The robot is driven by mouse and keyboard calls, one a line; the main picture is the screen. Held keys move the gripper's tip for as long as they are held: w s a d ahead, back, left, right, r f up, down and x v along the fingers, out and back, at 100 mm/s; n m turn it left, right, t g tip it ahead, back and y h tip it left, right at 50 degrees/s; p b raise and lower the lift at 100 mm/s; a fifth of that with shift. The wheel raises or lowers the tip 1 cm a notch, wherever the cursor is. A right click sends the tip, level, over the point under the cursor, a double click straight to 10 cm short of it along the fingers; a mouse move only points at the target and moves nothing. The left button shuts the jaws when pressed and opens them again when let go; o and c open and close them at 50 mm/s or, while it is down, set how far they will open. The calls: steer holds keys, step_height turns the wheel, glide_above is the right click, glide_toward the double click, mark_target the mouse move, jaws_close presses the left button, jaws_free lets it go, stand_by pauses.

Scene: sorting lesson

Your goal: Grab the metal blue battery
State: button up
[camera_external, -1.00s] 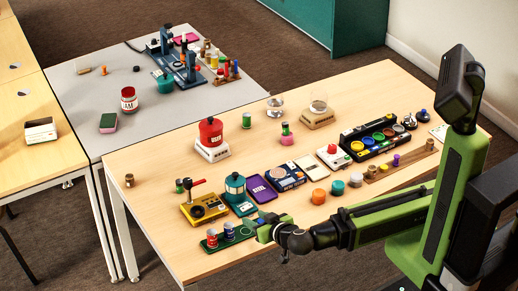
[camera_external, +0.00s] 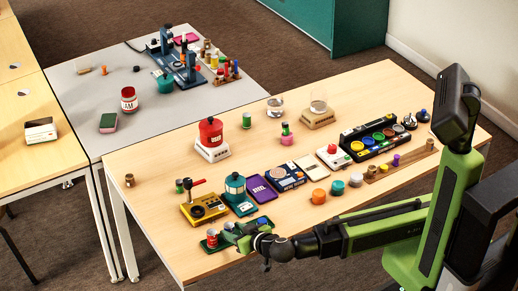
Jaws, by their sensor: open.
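A dark green tray (camera_external: 208,248) lies near the front left edge of the light wooden table. A red metal battery (camera_external: 212,239) with a pale top stands upright at its left end.
A purple tray (camera_external: 260,190) lies further right. Orange (camera_external: 318,196) and teal (camera_external: 337,188) round pieces stand right of centre.

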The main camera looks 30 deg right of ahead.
mark_target(222, 234)
steer(key=x, duration=0.1)
steer(key=b+x, duration=0.1)
steer(key=x, duration=0.1)
steer(key=b+x, duration=0.1)
steer(key=x, duration=0.1)
steer(key=shift+a+f, duration=0.15)
steer(key=shift+f, duration=0.15)
steer(key=shift+r, duration=0.1)
jaws_close()
